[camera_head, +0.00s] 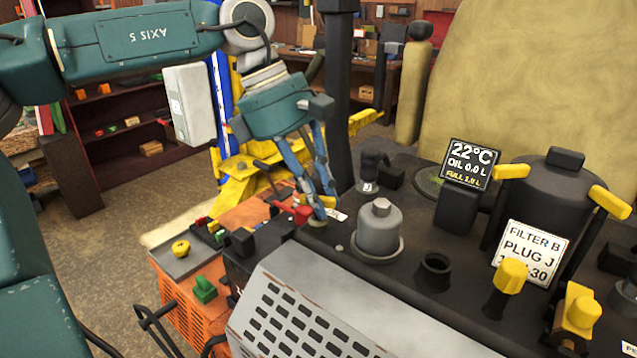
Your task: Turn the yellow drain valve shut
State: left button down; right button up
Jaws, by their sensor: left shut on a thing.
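My left gripper (319,208) reaches down at the middle of the picture, at the left edge of the dark engine deck. Its blue fingers are shut on a small yellowish piece (318,222), which I take to be the yellow drain valve. The fingers hide most of it, so I cannot tell how far it is turned. A white tag (338,214) lies just right of the fingertips, and a red part (298,211) is just left of them. My right gripper is not in view.
A grey cylinder (380,232) stands right of the gripper, near a dark post (340,100). A display (468,164) reads 22°C, OIL 0.0 L, FULL 1.0 L. A yellow-topped plug (510,276) and another yellow fitting (578,312) are at right. An orange cart (190,300) stands at lower left.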

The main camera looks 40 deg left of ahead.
pick_arm(q)
jog(key=m+g+p, duration=0.1)
jog(key=m, duration=0.2)
jog(key=shift+w+r, duration=0.1)
jog(key=shift+m+g+p, duration=0.4)
jog(key=shift+m+g, duration=0.1)
jog(key=shift+m, duration=0.5)
jog(key=shift+d, duration=0.1)
jog(key=c, duration=1.6)
grip_release()
jog(key=shift+c, duration=0.2)
jog(key=v, duration=1.2)
